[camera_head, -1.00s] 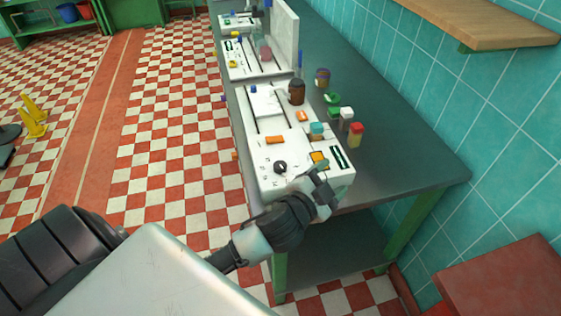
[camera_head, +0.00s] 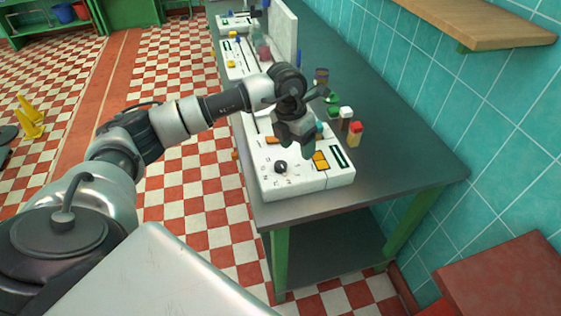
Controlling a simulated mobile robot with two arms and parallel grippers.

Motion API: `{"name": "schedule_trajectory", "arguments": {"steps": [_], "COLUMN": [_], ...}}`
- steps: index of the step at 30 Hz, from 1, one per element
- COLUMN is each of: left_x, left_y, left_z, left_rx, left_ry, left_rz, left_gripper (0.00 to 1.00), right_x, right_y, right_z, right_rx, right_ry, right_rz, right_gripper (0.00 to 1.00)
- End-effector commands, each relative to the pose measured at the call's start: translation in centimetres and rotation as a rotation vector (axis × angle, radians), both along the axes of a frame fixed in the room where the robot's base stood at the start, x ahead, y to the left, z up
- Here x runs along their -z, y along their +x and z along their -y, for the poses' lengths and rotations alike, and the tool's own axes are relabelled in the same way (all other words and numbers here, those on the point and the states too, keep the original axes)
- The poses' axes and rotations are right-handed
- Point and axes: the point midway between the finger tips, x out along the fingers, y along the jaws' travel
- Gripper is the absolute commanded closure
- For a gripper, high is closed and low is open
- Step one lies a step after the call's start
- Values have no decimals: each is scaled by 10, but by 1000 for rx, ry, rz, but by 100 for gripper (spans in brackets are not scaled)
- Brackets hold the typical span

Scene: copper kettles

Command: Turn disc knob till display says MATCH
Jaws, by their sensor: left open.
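The black disc knob (camera_head: 280,167) sits on the near white control panel (camera_head: 300,182), which lies on the grey bench. A dark, narrow display (camera_head: 339,156) is at the panel's right side; its text is too small to read. My left gripper (camera_head: 301,146) hangs over the panel, above and to the right of the knob, pointing down. It is open and apart from the knob. My left arm hides the panel's back part. My right gripper is not in view.
Small bottles with a red-and-yellow cap (camera_head: 355,133) and a white cap (camera_head: 346,114) stand right of the panel. More white panels (camera_head: 236,58) lie farther back. A wooden shelf (camera_head: 485,22) juts from the tiled wall.

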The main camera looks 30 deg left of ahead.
Motion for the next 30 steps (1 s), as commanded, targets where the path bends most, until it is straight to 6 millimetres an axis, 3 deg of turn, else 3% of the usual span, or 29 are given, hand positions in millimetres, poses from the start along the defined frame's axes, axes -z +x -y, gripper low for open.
{"name": "schedule_trajectory", "arguments": {"steps": [1,3,6,11,24,30], "left_x": [-6,-11,-13,2,79,92], "left_y": [2,1,0,-1,0,0], "left_z": [-19,-36,-48,-48,-47,-47], "left_rx": [-23,-46,-63,-64,-62,-62], "left_ry": [70,141,188,194,188,189], "left_rz": [-11,-30,-44,-51,-48,-45], "left_gripper": [36,36,36,36,36,36], "right_x": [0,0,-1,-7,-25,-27], "right_y": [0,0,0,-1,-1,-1], "right_z": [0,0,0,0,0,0], "right_rx": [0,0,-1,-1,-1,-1], "right_ry": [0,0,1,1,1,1], "right_rz": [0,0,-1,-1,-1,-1], "right_gripper": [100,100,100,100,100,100]}}
